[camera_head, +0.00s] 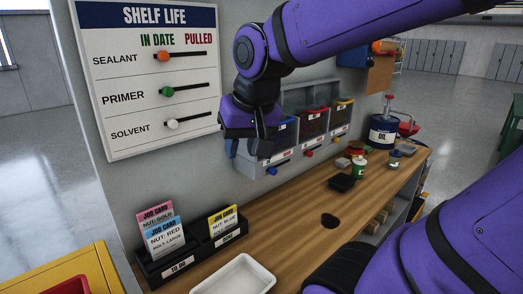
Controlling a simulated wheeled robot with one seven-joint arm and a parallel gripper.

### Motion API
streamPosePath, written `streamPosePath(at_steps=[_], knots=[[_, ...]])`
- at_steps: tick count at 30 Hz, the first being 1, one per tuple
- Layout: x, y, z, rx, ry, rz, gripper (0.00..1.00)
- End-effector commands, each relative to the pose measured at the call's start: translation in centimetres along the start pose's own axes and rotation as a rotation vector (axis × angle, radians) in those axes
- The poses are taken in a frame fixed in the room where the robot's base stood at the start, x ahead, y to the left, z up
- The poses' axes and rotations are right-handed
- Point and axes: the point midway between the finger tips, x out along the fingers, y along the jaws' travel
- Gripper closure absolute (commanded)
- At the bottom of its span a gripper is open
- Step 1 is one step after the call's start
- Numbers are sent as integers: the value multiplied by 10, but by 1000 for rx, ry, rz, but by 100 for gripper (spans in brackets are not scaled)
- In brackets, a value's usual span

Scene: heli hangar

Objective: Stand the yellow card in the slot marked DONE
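A black card holder (203,252) stands at the near left end of the wooden bench. The yellow job card (223,222), reading NUT: BLUE, stands upright in its right compartment. The small label (224,239) on the front of that compartment appears to read DONE. A pink card (156,213) and a blue card (164,236) stand in the left compartment, labelled TO DO (178,265). My gripper (246,138) is raised above and behind the holder, well apart from the cards, in front of the wall bins. No card shows in it. Its fingers are dark, and their opening is unclear.
A white tray (238,278) lies right of the holder. Wall bins (308,128) hang behind my gripper. A black dish (342,183), a green-and-white can (358,167) and an oil can (383,131) stand further along the bench. A SHELF LIFE board (150,75) is at left.

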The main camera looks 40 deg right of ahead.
Motion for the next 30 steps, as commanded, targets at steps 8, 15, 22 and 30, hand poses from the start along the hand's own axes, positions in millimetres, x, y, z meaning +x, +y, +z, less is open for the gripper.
streamPosePath(at_steps=[8, 15, 22, 30], knots=[[-30, 8, 45, -278, 83, -27, 65], [-34, 10, 54, -339, 96, -30, 65], [-33, 10, 53, -337, 96, -29, 65], [-33, 10, 53, -337, 96, -29, 65]])
